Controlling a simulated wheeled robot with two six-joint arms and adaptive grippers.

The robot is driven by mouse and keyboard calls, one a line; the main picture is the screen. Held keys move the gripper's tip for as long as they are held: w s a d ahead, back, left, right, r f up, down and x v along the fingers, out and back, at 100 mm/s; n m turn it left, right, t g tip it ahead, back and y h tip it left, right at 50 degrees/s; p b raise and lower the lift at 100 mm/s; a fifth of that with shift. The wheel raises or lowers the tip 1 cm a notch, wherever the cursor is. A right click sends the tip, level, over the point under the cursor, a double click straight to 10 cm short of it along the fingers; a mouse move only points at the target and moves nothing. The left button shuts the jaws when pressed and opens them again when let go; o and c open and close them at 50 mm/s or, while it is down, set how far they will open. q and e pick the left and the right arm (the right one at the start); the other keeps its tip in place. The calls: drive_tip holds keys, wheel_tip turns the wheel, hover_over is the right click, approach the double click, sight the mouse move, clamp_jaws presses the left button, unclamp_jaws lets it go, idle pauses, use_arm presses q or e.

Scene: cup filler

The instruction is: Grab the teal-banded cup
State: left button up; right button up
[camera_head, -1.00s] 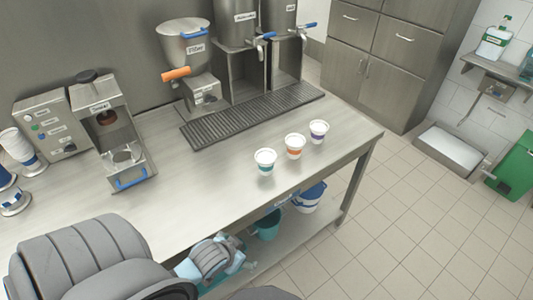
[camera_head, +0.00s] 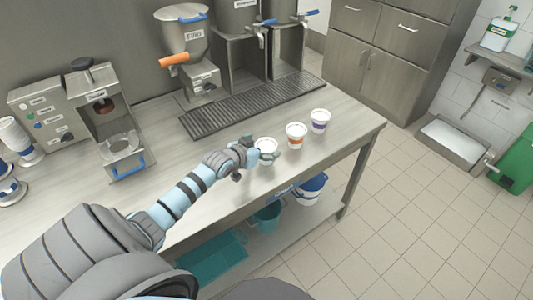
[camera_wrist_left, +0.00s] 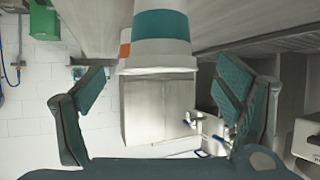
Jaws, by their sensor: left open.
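The teal-banded cup (camera_head: 266,145) stands on the steel counter in the head view, the nearest of three cups in a row. My left gripper (camera_head: 262,155) is at this cup and hides part of its lower side. In the left wrist view the cup (camera_wrist_left: 162,28) appears upside down, large and ahead between the spread fingers of the left gripper (camera_wrist_left: 165,95). The fingers are open, with visible space on both sides of the cup. My right gripper is in neither view.
An orange-banded cup (camera_head: 296,135) and a purple-banded cup (camera_head: 320,120) stand to the right of the teal one. A dark drip grate (camera_head: 250,108) lies behind them under the dispensers. A sealing machine (camera_head: 112,125) stands at the left. The counter's front strip is clear.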

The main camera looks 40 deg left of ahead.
sight(266, 145)
use_arm(q)
drive_tip(key=b+x, duration=0.1)
drive_tip(key=x, duration=0.2)
drive_tip(key=shift+f, duration=0.1)
drive_tip(key=shift+w, duration=0.2)
drive_tip(key=c, duration=1.4)
drive_tip(key=shift+o, duration=0.2)
drive_tip(key=shift+r, duration=0.2)
